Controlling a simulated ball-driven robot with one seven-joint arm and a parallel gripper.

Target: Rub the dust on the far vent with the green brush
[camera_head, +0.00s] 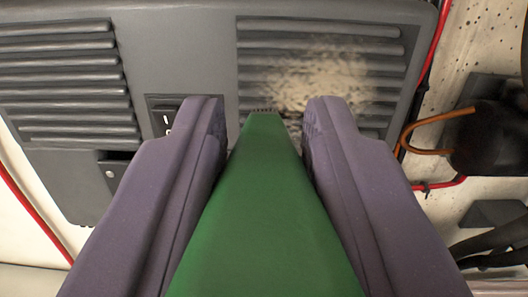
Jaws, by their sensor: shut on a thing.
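The green brush (262,215) lies between the purple-grey fingers of my gripper (264,125) and points away from me. A thin strip of dark bristles shows at its far end, at the lower left edge of the dust. The dust (325,70) is a tan patch on the right vent (265,45), a slatted panel in a dark grey housing. Whether the bristles touch the vent cannot be told. A second slatted vent (65,75) without visible dust is at the left. My fingers and the brush hide the right vent's lower part.
A rocker switch (166,118) sits between the vents, with a small latch (112,172) below the left vent. Red cables (432,55) run along both sides. A black part with an orange hose (430,122) and dark hoses (495,240) are at the right.

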